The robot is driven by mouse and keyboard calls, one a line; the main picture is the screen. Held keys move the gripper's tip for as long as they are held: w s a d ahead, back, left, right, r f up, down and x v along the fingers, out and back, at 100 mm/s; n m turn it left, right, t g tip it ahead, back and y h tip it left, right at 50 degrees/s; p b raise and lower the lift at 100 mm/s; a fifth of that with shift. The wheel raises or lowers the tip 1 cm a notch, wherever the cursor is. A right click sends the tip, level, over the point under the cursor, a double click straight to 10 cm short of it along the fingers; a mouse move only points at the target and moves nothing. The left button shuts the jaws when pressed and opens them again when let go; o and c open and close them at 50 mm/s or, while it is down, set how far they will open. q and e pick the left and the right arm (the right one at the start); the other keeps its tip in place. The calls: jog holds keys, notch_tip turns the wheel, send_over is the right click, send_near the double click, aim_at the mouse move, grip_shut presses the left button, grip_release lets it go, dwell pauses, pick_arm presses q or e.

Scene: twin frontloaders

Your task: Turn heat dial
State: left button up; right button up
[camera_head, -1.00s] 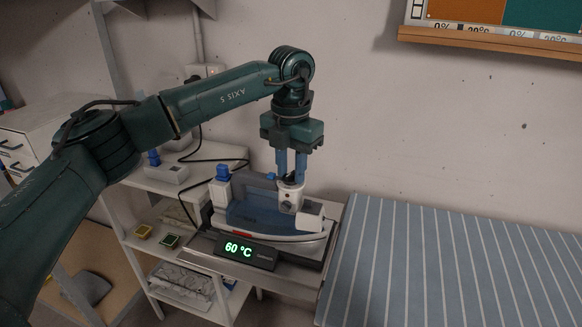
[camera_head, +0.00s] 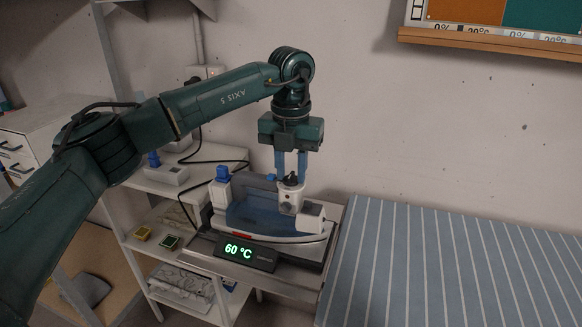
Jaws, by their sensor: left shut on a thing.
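A blue and white steam iron (camera_head: 262,218) lies on a dark base on the metal shelf top. The heat dial (camera_head: 291,181) is a small dark knob on the white post at the iron's right part. My left gripper (camera_head: 291,178) points straight down with its blue fingers around the dial and is shut on it. The fingers partly hide the dial. A display (camera_head: 246,253) in front of the iron reads 60 °C in green. My right gripper is not in view.
A striped blue ironing surface (camera_head: 460,265) stands to the right. A white shelf unit with a power strip (camera_head: 168,174) and black cable is to the left. A wooden-framed board (camera_head: 490,38) hangs on the wall at upper right.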

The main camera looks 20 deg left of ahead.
pick_arm(q)
jog(key=o, duration=1)
